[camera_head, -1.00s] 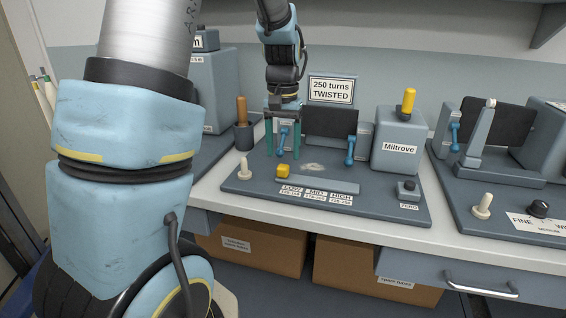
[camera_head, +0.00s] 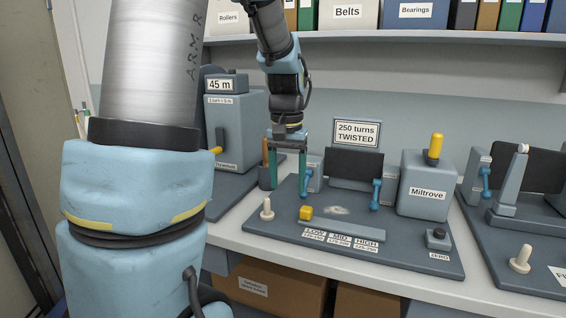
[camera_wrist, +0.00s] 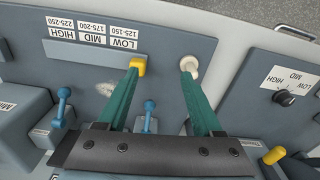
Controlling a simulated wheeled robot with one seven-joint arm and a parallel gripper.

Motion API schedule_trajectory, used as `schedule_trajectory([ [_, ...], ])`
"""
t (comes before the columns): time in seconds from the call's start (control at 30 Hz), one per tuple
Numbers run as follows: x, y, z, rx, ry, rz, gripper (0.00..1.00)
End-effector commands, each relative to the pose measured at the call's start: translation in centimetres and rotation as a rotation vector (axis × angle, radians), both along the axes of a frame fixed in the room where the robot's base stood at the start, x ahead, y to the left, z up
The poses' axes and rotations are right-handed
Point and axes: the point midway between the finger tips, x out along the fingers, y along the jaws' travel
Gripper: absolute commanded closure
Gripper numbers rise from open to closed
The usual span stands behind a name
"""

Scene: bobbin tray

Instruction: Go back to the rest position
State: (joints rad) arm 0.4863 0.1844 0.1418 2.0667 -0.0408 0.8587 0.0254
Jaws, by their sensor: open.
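My gripper (camera_head: 288,180) is open, with its two green fingers pointing down over the left part of the Miltrove machine's base (camera_head: 400,252). Nothing shows between the fingers. In the wrist view my gripper (camera_wrist: 160,75) has its fingers spread apart. One fingertip overlaps the yellow slider knob (camera_wrist: 138,66) in the picture and the other overlaps the cream peg (camera_wrist: 188,65); I cannot tell the distance to either. In the head view the yellow knob (camera_head: 306,212) sits at the LOW end of its slot, and the cream peg (camera_head: 267,210) stands to its left.
The Miltrove box (camera_head: 425,185) with a yellow handle stands at right. A sign (camera_head: 357,133) reads "250 turns TWISTED". A shelf (camera_head: 400,39) with binders runs above.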

Motion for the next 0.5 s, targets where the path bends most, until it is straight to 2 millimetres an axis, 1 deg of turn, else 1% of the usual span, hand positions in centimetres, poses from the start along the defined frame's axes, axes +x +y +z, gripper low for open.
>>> schedule_trajectory([
  [0.03, -1.2, 2.5, -1.2, -0.005, -0.007, 0.048, 0.32],
  [0.1, -2.9, 5.2, -2.9, -0.013, -0.028, 0.102, 0.32],
  [0.2, -5.5, 8.3, -4.9, -0.018, -0.059, 0.167, 0.32],
  [0.3, -7.7, 10.3, -6.3, -0.021, -0.083, 0.215, 0.32],
  [0.4, -9.1, 11.3, -7.1, -0.021, -0.097, 0.241, 0.32],
  [0.5, -9.5, 11.6, -7.3, -0.022, -0.103, 0.249, 0.32],
])
